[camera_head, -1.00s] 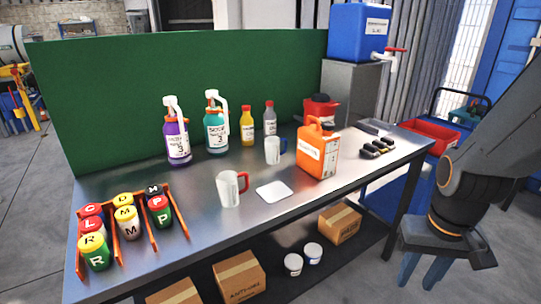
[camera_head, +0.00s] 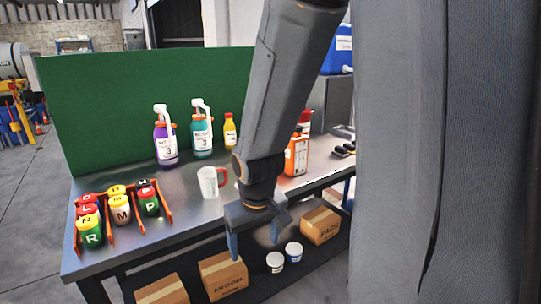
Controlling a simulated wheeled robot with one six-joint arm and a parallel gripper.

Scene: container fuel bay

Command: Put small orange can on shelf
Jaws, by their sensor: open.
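The orange can (camera_head: 297,155), a jug with a white label, stands upright on the metal table (camera_head: 190,205) toward its right end. My arm covers its left part. My gripper (camera_head: 257,238) points down with its fingers apart and empty, in front of the table's front edge and lower left of the can, not touching it. A dark lower shelf (camera_head: 262,285) runs under the table, bearing boxes and tubs. Whether this is the task's shelf I cannot tell.
A purple bottle (camera_head: 165,143), a teal bottle (camera_head: 201,135) and a yellow bottle (camera_head: 229,132) stand at the back. A white mug (camera_head: 208,182) is left of my arm. An orange rack (camera_head: 166,208) holds several coloured jars. A cardboard box (camera_head: 222,275) sits below.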

